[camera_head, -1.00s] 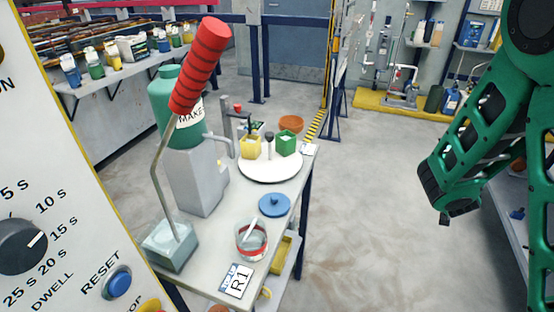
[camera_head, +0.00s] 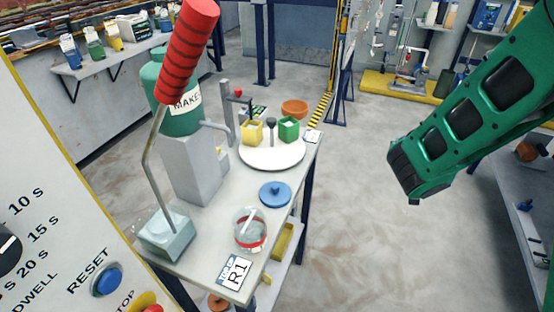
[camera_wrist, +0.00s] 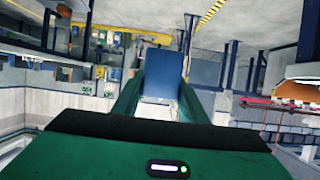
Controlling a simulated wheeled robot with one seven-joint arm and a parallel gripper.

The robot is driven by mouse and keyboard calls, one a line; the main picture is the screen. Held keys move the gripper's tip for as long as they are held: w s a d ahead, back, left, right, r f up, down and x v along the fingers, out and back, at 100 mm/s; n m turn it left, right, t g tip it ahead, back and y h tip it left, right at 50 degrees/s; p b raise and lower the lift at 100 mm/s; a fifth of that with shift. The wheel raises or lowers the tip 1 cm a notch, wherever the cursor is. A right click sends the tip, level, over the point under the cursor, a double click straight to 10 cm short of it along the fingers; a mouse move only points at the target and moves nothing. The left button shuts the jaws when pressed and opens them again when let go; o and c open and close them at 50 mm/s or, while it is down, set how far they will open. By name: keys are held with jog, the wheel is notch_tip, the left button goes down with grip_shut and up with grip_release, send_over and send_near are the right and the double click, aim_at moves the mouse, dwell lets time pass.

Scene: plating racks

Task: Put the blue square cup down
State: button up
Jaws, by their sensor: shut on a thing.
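The blue square cup (camera_wrist: 164,72) shows in the wrist view, between the two green fingers of my gripper (camera_wrist: 159,97). My gripper is shut on it, and it is held up in the air with no surface seen touching it. In the head view the cup and fingertips are not seen; only my green arm shows at the right. A white round plate (camera_head: 272,155) on the bench carries a yellow square cup (camera_head: 251,133) and a green square cup (camera_head: 289,130), with a dark-knobbed post between them.
The bench (camera_head: 222,196) also holds a blue round lid (camera_head: 275,194), a glass dish with a red band (camera_head: 250,232), an R1 card (camera_head: 234,272) and a red-handled lever (camera_head: 188,50). A control panel (camera_head: 50,200) stands at left. Open floor lies right of the bench.

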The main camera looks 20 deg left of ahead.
jog(key=s+a+r+n+y, duration=0.25)
jog(key=s+a, duration=0.25)
jog(key=a, duration=0.6)
jog(key=s+a+r+n+y, duration=0.25)
jog(key=s+a+r, duration=0.2)
jog(key=a, duration=0.55)
jog(key=s+a+r+n+g+y, duration=0.3)
jog(key=s+a+r+n+y, duration=0.15)
jog(key=s+a, duration=0.95)
jog(key=shift+m, duration=0.35)
jog(key=w+f, duration=0.2)
jog(key=w, duration=0.1)
jog(key=w+f, duration=0.2)
jog(key=w, duration=0.2)
jog(key=w+f, duration=0.2)
jog(key=w, duration=0.1)
jog(key=shift+w+a, duration=0.15)
jog(key=shift+w, duration=0.1)
jog(key=shift+f+y, duration=0.25)
jog(key=shift+f, duration=1.7)
jog(key=shift+f, duration=0.1)
jog(key=o, duration=1.1)
